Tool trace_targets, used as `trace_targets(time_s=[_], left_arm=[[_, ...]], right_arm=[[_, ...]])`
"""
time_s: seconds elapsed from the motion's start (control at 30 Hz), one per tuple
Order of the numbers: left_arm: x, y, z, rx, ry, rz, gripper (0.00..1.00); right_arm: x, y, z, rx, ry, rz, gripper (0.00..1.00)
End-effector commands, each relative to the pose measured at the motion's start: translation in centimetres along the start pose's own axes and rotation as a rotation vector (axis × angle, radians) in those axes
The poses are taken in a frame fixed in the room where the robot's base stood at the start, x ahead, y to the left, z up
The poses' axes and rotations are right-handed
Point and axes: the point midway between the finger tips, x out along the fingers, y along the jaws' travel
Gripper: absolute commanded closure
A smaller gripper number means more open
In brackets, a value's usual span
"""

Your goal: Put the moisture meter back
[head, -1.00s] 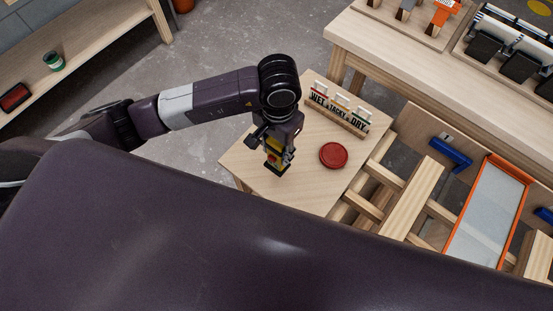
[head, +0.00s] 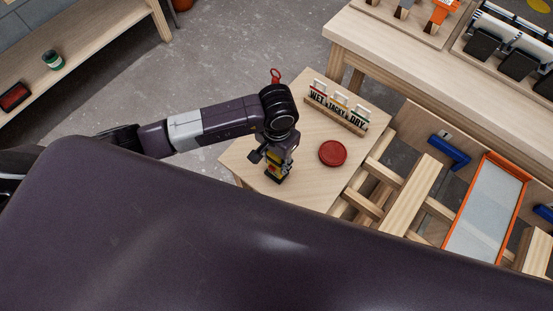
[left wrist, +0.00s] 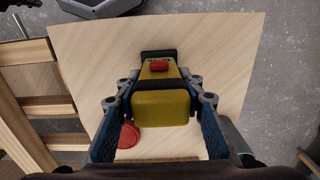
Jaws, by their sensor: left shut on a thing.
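The moisture meter (head: 273,169) is a small yellow and black block with a red part. My left gripper (head: 274,158) is shut on it over the small wooden table, left of a red round disc. In the left wrist view the meter (left wrist: 160,107) sits between the two fingers, with its red part toward the far end. The meter is close to the tabletop; I cannot tell whether it touches. The gripper hides part of it in the head view. My right gripper is not in view.
The red disc (head: 333,153) lies on the small table (head: 300,195). A "WET TACKY DRY" rack (head: 337,110) stands at its back edge. A red loop (head: 275,75) shows behind my wrist. Wooden battens (head: 410,198) and an orange-edged tray (head: 487,215) are at right.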

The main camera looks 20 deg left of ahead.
Motion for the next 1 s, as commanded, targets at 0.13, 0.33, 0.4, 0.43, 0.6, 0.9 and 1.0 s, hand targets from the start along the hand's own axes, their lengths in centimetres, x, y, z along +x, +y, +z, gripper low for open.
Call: trace_targets(time_s=[0.13,0.33,0.4,0.43,0.6,0.9,1.0], left_arm=[[0.1,0.0,0.0,0.000,0.000,0.000,0.51],[0.0,0.0,0.0,0.000,0.000,0.000,0.47],[0.0,0.0,0.0,0.000,0.000,0.000,0.47],[0.0,0.0,0.0,0.000,0.000,0.000,0.47],[-0.9,0.0,-0.2,0.000,0.004,0.000,0.47],[-7.1,-0.1,-0.2,0.001,0.008,-0.002,0.47],[-9.1,0.0,-0.2,0.002,0.006,-0.001,0.47]], right_arm=[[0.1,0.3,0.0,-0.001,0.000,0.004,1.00],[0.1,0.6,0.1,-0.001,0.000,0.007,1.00],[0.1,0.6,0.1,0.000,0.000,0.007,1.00],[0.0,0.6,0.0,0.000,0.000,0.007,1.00],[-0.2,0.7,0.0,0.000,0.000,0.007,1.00],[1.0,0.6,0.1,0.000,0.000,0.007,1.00],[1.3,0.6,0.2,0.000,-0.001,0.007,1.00]])
